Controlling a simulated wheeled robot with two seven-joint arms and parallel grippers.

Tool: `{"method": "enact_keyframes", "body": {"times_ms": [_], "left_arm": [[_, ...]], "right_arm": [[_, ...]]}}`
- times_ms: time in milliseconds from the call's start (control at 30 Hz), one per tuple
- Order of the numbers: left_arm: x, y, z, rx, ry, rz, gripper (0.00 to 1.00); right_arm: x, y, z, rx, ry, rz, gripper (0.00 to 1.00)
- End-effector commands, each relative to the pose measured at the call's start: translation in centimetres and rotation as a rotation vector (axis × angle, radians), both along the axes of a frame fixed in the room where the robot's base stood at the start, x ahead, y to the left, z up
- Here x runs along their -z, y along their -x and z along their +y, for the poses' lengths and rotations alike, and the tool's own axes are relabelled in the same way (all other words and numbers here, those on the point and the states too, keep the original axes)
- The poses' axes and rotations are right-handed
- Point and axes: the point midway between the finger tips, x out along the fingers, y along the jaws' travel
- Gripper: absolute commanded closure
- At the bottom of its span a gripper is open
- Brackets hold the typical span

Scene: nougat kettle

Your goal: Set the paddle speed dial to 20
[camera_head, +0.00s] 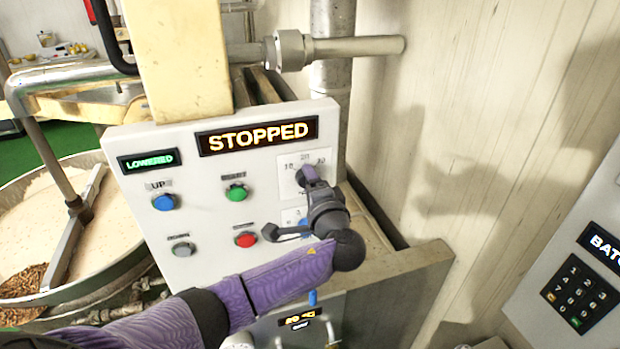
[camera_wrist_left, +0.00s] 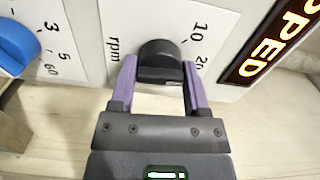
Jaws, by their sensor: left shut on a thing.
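The paddle speed dial (camera_wrist_left: 160,55) is a black knob on a white plate marked 10, 20 and rpm in the left wrist view. The purple fingers of my left gripper (camera_wrist_left: 158,85) stand on both sides of the knob and are shut on it. In the head view, my left gripper (camera_head: 307,176) is at the dial plate (camera_head: 287,181) on the upper right of the white control panel (camera_head: 205,205). The fingers mostly cover the knob there, and I cannot read its setting. My right gripper is out of view.
A blue dial (camera_wrist_left: 18,48) sits beside the plate. The panel has blue (camera_head: 164,202), green (camera_head: 236,193), red (camera_head: 246,240) and grey (camera_head: 183,249) buttons. The main display (camera_head: 257,136) reads STOPPED and the small one (camera_head: 147,161) LOWERED. A kettle (camera_head: 125,255) stands left; a keypad (camera_head: 580,294) is right.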

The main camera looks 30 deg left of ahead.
Motion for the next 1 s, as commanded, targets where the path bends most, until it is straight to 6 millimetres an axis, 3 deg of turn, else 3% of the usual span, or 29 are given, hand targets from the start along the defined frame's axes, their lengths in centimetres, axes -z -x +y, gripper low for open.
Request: {"method": "enact_keyframes", "body": {"times_ms": [667,700,867,1000], "left_arm": [[0.09,0.01,-0.04,0.001,-0.041,0.049,0.99],[0.09,0.01,-0.04,0.001,-0.041,0.049,0.38],[0.07,0.01,-0.03,0.001,-0.040,0.049,0.05],[0.04,0.00,-0.02,0.000,-0.041,0.048,0.05]], "right_arm": [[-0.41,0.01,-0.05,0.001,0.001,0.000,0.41],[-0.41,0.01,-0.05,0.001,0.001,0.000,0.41],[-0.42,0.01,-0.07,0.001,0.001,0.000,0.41],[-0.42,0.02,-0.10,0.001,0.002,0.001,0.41]]}}
